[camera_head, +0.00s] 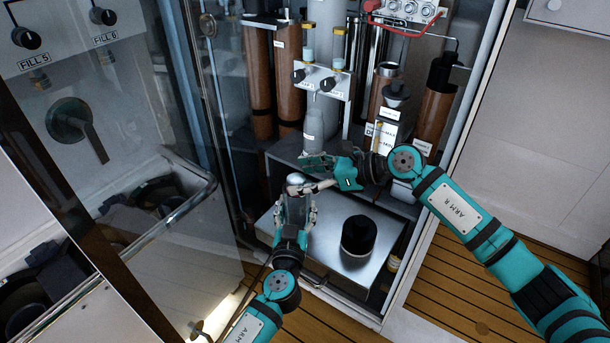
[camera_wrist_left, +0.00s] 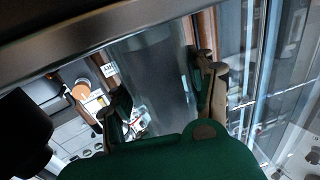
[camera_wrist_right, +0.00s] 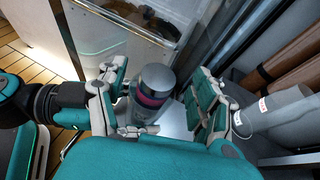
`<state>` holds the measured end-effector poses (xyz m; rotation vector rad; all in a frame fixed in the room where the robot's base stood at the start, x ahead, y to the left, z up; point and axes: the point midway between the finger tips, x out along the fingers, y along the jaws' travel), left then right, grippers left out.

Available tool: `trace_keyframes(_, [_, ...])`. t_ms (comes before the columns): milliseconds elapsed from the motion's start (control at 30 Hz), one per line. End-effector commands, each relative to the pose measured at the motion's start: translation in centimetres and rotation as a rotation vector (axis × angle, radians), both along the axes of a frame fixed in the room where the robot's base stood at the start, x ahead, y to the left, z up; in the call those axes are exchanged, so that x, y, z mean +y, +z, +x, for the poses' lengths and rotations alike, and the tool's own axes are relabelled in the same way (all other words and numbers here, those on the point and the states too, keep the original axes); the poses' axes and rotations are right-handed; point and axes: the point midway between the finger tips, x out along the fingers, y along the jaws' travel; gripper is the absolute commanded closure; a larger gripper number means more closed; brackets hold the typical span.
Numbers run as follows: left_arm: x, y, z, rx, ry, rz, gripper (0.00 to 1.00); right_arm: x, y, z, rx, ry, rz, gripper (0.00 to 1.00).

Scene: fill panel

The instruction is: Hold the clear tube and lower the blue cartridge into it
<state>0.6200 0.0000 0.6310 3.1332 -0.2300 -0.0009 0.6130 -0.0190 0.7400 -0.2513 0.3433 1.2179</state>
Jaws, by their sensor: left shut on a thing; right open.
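My left gripper (camera_head: 296,196) is shut around an upright cylinder above a silver platform. In the left wrist view a grey, see-through cylinder, seemingly the clear tube (camera_wrist_left: 153,75), stands between the left fingers (camera_wrist_left: 160,90). My right gripper (camera_head: 318,170) is open, close to the top of this cylinder. In the right wrist view a cylinder with a grey top and a magenta band (camera_wrist_right: 154,85) stands between the spread right fingers (camera_wrist_right: 160,98), with gaps visible. I cannot tell whether this is the cartridge's end; no blue body shows there.
A black round piece (camera_head: 358,236) sits on the silver platform (camera_head: 325,262). A glass door (camera_head: 215,110) with a metal frame is at left.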

Motion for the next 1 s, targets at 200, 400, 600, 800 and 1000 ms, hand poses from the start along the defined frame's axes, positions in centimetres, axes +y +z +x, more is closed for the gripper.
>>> trace_keyframes(200, [0.0,0.0,0.0,-0.001,0.0,0.0,0.76,-1.8,0.7,-0.5,-0.001,-0.003,0.0,0.32])
trace_keyframes(400, [0.0,0.0,0.0,-0.001,0.0,0.0,0.76,-5.6,2.4,-1.8,-0.001,-0.004,-0.001,0.32])
trace_keyframes(600, [0.0,0.0,0.0,-0.001,0.0,0.0,0.76,-8.8,3.8,-3.0,0.0,-0.002,-0.001,0.32])
trace_keyframes(800, [0.0,0.1,0.0,-0.001,0.0,0.0,0.76,-10.3,4.6,-3.6,0.0,-0.001,0.0,0.32])
trace_keyframes(1000, [0.0,0.1,0.0,-0.001,0.0,0.0,0.76,-10.5,4.7,-3.6,-0.001,0.0,0.002,0.32])
